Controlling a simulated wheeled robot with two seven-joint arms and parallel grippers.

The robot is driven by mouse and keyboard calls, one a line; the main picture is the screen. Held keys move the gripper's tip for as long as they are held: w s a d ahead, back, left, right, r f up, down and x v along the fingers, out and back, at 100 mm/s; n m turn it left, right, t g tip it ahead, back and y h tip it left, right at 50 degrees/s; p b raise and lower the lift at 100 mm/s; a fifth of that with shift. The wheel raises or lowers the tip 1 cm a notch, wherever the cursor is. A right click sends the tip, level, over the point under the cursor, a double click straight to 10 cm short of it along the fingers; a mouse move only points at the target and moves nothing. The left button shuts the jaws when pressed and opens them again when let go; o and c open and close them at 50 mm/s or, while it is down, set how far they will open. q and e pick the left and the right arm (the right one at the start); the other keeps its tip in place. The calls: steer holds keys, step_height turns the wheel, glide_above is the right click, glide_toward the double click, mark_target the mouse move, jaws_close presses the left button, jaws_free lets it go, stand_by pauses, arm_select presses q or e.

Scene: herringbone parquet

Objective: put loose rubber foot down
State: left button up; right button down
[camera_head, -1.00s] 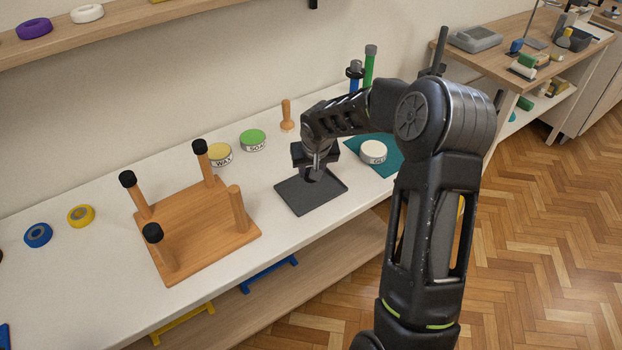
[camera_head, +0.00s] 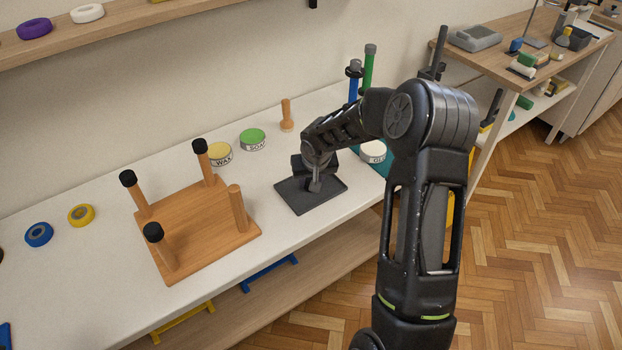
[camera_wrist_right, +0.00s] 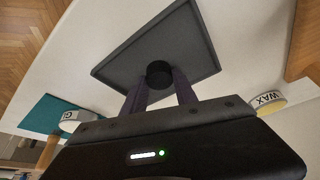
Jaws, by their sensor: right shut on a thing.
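The loose rubber foot (camera_wrist_right: 158,74) is a small black cylinder between the fingertips of my right gripper (camera_wrist_right: 160,82) in the wrist view. My right gripper (camera_head: 315,187) is shut on it, low over the dark grey tray (camera_head: 290,198), which also shows in the wrist view (camera_wrist_right: 120,68). In the head view the foot is hidden by the gripper. I cannot tell whether it touches the tray. An upturned wooden stool (camera_head: 195,235) has black feet on three legs; its right leg (camera_head: 237,208) is bare. My left gripper is not in view.
A yellow-topped wax tin (camera_head: 219,154), a green-topped tin (camera_head: 253,139) and a wooden peg-shaped tool (camera_head: 286,115) stand behind the tray. A white tin (camera_head: 373,152) stands to its right. Blue (camera_head: 38,235) and yellow (camera_head: 81,215) tape rolls lie left of the stool.

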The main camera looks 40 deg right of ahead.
steer(key=c, duration=1)
jaws_free()
steer(key=shift+f, duration=0.1)
steer(key=shift+o, duration=0.2)
steer(key=shift+r, duration=0.2)
steer(key=b+v, duration=0.1)
steer(key=v, duration=1.1)
